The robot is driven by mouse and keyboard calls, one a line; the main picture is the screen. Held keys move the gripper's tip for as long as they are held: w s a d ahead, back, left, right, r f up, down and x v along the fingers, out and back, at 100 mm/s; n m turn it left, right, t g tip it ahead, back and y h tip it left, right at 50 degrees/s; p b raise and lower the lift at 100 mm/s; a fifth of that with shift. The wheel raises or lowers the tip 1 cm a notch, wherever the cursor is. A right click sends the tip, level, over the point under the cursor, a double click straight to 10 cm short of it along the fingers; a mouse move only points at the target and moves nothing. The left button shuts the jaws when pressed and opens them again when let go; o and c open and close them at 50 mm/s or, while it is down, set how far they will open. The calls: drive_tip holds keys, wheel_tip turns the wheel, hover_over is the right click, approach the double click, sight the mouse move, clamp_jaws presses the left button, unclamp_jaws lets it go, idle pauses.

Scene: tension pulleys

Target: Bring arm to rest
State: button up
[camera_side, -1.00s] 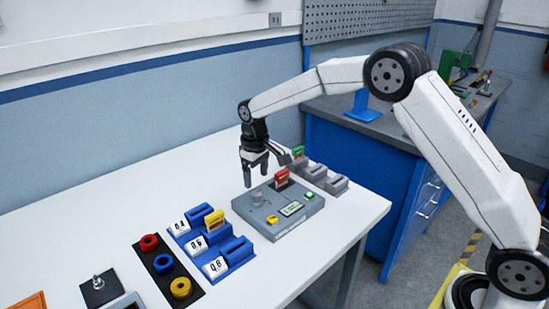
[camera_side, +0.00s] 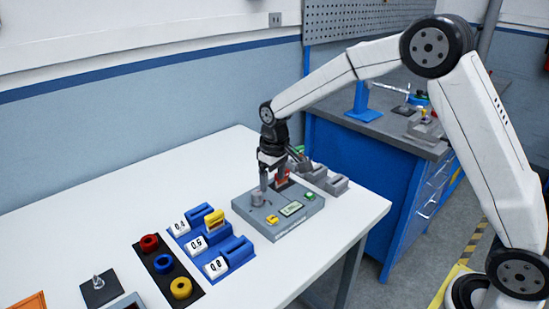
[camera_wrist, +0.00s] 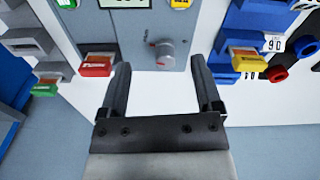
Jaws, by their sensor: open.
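My gripper (camera_side: 273,184) is open and empty, pointing down over the grey control box (camera_side: 284,235) in the side view. In the wrist view my gripper (camera_wrist: 160,72) has its fingers spread apart, with the round grey knob (camera_wrist: 165,55) showing between and beyond the tips. In the side view the knob (camera_side: 258,199) stands on the box just left of the fingers. Nothing is between the fingers. I cannot tell the exact height of the tips above the box.
A red card (camera_wrist: 97,66) stands in a slot at the box. The blue rack (camera_side: 236,254) holds a yellow card (camera_side: 214,221). Grey holders (camera_side: 337,186) lie behind the box. Red, blue and yellow rings sit on a black strip (camera_side: 196,294).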

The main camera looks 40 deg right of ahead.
drive_tip(key=s+d+f+m+t, duration=0.1)
drive_tip(key=s+d+t, duration=0.1)
drive_tip(key=s, duration=2)
drive_tip(key=shift+f+m, duration=0.4)
